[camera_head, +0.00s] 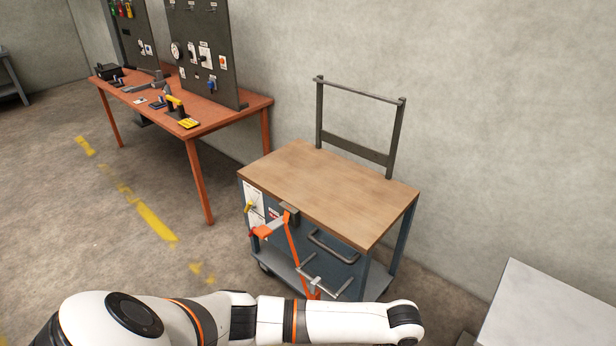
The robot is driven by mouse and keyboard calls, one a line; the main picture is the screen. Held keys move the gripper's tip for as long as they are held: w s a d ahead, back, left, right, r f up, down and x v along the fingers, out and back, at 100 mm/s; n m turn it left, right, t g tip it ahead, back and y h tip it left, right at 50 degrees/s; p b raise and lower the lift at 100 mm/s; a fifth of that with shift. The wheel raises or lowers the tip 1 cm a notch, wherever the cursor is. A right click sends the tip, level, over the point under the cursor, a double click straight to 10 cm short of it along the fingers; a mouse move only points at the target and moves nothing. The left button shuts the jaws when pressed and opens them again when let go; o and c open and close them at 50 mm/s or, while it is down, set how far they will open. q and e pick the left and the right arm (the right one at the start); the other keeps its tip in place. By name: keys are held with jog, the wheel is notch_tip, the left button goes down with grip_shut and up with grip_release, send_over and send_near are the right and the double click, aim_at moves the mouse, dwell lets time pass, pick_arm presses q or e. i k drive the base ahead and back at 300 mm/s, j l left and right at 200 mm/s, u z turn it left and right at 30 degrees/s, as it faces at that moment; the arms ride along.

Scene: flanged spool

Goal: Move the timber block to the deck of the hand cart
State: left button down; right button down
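A wheeled cart with a bare wooden top (330,190), a blue-grey frame and a dark push handle (360,95) at its back stands in the middle. It looks like the hand cart, and its top looks like the deck. Nothing lies on the top. I see no timber block that I can make out. My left arm crosses the bottom of the view in front of the cart, and its gripper is not in view. My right gripper is not in view either.
An orange tool (292,245) hangs on the cart's front by a grey front handle (333,246). A red-brown workbench (235,108) with tools and a pegboard (205,50) stands back left. A light grey surface (560,310) is at lower right. The floor at left is clear.

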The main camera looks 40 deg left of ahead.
aim_at(321, 191)
jog(key=i+j, duration=0.1)
jog(key=j, duration=0.5)
jog(key=i+j, duration=0.1)
jog(key=j, duration=0.5)
jog(key=i+j, duration=0.1)
jog(key=j, duration=1.1)
jog(key=i+j, duration=0.15)
jog(key=j, duration=0.45)
jog(key=i+j, duration=0.2)
jog(key=i, duration=0.35)
jog(key=i+j, duration=0.15)
jog(key=i, duration=0.35)
